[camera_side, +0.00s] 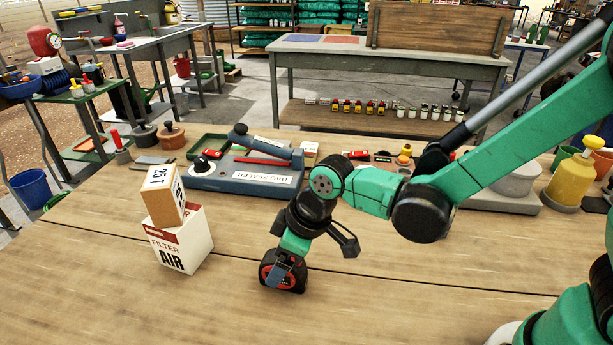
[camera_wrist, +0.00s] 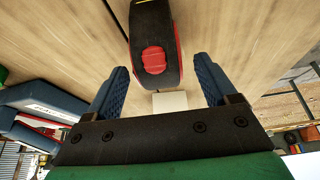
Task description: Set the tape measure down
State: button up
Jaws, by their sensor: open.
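The tape measure (camera_side: 287,277) is black with red and stands on the wooden table near the middle of the side view. In the wrist view the tape measure (camera_wrist: 155,45) is at the top centre, with a red patch on its face. My gripper (camera_side: 277,275) is low at the tape measure, pointing down. In the wrist view my gripper (camera_wrist: 158,85) has its two blue pads apart, one on each side of the tape measure, with gaps visible between. The tape measure's underside is hidden.
A white air filter box (camera_side: 182,243) with a smaller brown box (camera_side: 163,196) on top stands to the left. A blue bag sealer (camera_side: 245,177) lies behind. A yellow pump bottle (camera_side: 572,180) stands at the right. The front of the table (camera_side: 130,305) is clear.

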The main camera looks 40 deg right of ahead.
jog(key=shift+x, duration=1.35)
grip_shut()
